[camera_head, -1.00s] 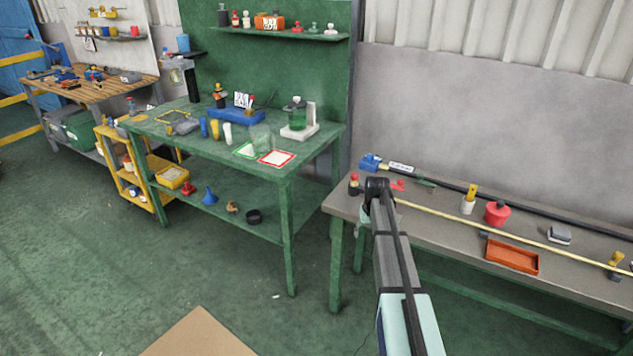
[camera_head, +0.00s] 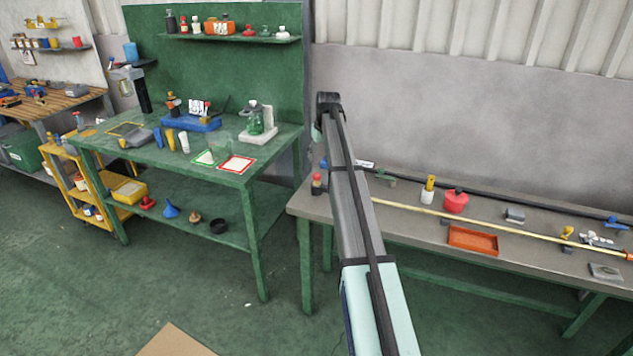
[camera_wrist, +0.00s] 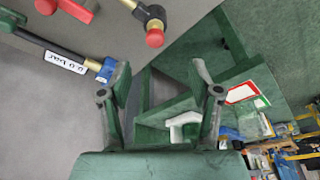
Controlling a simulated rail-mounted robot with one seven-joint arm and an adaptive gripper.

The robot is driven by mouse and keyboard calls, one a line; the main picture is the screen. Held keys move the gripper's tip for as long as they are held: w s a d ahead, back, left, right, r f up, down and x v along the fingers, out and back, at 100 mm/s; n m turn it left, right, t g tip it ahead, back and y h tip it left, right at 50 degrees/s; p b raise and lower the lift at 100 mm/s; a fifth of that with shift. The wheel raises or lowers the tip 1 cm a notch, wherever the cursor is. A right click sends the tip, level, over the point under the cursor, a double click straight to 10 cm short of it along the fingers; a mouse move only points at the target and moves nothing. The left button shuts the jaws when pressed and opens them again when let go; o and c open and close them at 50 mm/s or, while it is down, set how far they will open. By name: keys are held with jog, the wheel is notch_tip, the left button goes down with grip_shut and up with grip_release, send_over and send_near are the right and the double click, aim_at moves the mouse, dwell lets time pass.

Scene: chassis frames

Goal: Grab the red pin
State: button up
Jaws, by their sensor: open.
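A small red-topped item (camera_head: 207,104) stands in the blue tray (camera_head: 190,122) on the green table; it may be the red pin, but it is too small to be sure. My gripper (camera_wrist: 161,68) is open and empty in the wrist view, its two fingers spread apart. In the head view it is hidden behind my raised arm. Between and beyond the fingers I see the green table's edge and a white object (camera_wrist: 183,124). The fingers touch nothing that I can make out.
The green table (camera_head: 105,165) also bears a red-framed card (camera_head: 237,164) and a green bottle device (camera_head: 256,118). The grey bench (camera_head: 410,208) holds a red-ended fitting (camera_head: 316,180), a red pot (camera_head: 455,200) and an orange tray (camera_head: 472,240). A red handle (camera_wrist: 78,8) shows in the wrist view.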

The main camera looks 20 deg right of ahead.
aim_at(317, 174)
jog(key=p+x, duration=0.1)
jog(key=x, duration=0.2)
jog(key=w+p+x, duration=0.1)
jog(key=x, duration=0.2)
jog(key=p+x, duration=0.1)
jog(key=x, duration=0.2)
jog(key=shift+w+d+p, duration=0.35)
jog(key=shift+w, duration=0.05)
jog(key=shift+p+x, duration=1.35)
jog(key=shift+x, duration=1.6)
jog(key=shift+s+d, duration=0.15)
jog(key=shift+s, duration=0.05)
grip_shut()
